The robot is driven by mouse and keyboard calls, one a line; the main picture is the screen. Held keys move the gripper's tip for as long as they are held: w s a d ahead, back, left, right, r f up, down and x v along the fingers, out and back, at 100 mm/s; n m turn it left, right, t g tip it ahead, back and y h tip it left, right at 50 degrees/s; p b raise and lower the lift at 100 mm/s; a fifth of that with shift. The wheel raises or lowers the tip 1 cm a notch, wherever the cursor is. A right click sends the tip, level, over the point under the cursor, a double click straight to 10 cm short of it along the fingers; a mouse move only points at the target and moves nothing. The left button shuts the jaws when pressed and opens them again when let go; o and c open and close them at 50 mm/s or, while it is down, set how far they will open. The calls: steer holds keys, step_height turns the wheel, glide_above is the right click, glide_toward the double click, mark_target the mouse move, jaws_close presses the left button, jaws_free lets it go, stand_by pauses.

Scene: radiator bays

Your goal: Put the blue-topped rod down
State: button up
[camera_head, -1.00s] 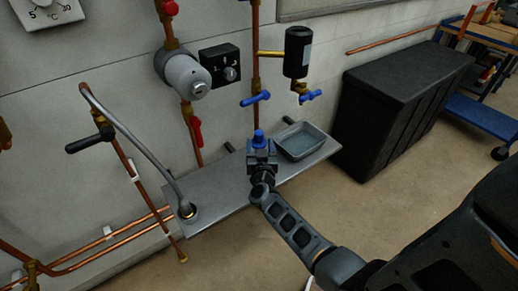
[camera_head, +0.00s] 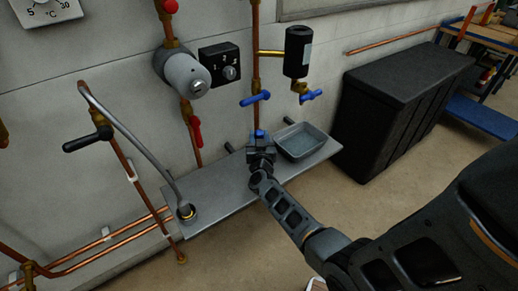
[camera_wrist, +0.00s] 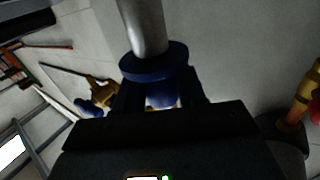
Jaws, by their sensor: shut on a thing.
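My gripper (camera_head: 261,147) is shut on the blue-topped rod, over the grey wall shelf (camera_head: 225,188). In the head view only a bit of the rod's blue top (camera_head: 260,133) shows above the jaws; the rest is hidden behind them. In the wrist view the rod's grey shaft (camera_wrist: 143,25) and dark blue collar (camera_wrist: 153,66) show, with blue also between the fingers (camera_wrist: 160,92). I cannot tell whether the rod's foot touches the shelf.
A grey tray (camera_head: 302,157) sits on the shelf just right of my gripper. A braided hose (camera_head: 135,140) ends at a fitting (camera_head: 186,212) on the shelf's left end. Pipes with blue valve handles (camera_head: 255,98) rise behind. A black chest (camera_head: 395,110) stands right.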

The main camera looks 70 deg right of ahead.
jaws_close()
stand_by(0.3)
